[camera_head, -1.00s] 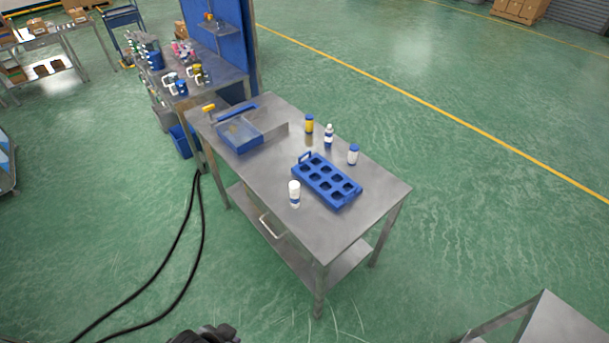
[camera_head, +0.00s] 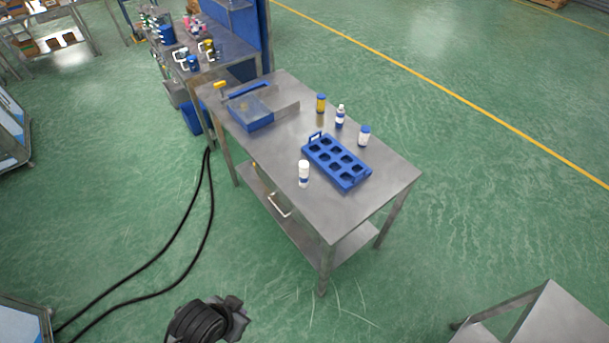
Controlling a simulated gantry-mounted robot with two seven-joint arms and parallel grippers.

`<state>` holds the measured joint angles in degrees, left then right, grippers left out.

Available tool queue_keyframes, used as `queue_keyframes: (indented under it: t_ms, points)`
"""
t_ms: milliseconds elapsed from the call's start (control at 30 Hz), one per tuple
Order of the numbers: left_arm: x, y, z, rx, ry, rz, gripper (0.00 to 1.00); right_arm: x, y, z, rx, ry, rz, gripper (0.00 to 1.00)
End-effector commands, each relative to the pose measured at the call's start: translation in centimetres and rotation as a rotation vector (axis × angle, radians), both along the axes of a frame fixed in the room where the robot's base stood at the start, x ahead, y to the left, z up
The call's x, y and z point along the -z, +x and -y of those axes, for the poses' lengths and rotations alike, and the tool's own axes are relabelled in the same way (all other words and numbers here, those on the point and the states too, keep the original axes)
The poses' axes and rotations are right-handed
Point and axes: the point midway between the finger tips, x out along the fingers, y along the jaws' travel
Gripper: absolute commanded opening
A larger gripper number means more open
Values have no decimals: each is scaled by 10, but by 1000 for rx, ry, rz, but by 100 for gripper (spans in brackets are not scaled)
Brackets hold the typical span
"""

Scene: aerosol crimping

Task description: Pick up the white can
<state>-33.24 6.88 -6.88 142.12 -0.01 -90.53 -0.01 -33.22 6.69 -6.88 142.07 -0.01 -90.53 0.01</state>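A dark part of my own arm, left of centre at the bottom edge, looks like the end of my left arm (camera_head: 208,320). It is over the floor, well short of the table and can; no fingers can be made out. My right gripper is not in view.
Behind the rack stand a yellow can with a blue cap (camera_head: 321,103), a white bottle with a blue band (camera_head: 340,116) and a white can with a blue cap (camera_head: 363,136). A blue-and-metal fixture (camera_head: 250,112) occupies the table's left part. Black cables (camera_head: 208,200) lie on the floor.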

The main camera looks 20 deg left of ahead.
Motion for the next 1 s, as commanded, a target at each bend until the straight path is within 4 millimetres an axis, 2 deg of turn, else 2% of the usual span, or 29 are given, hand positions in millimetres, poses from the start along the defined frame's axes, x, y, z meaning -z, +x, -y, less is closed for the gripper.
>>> queue_keyframes:
  t_ms: [367,833,867,1000]
  points:
    - [0,0,0,0,0,0,2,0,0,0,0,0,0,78]
    - [0,0,0,0,0,0,74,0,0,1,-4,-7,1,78]
    - [0,0,0,0,0,0,77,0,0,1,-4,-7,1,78]
    - [0,0,0,0,0,0,77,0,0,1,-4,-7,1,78]
